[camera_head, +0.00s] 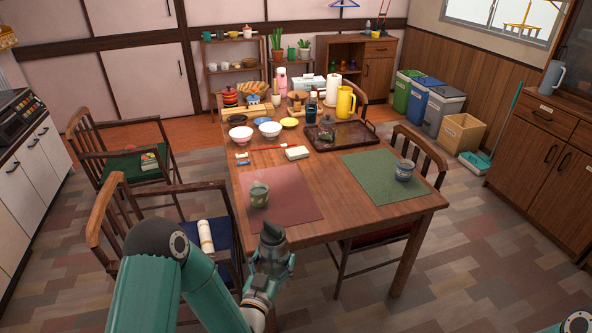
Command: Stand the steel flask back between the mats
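A red mat (290,207) lies on the near left of the wooden table, with a greenish cup (259,195) on it. I cannot clearly make out a steel flask. A pale cylinder (206,237) lies on the blue chair seat left of the table; I cannot tell what it is. My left gripper (271,234) is at the table's near edge, below the red mat, with nothing visible in it. My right gripper is out of view.
Bowls, a dark tray (366,138), a yellow jug (345,103), bottles and a paper roll crowd the table's far half. A white block (297,153) lies behind the mats. Chairs flank the table. A grey-blue jug (551,77) stands on the right cabinet.

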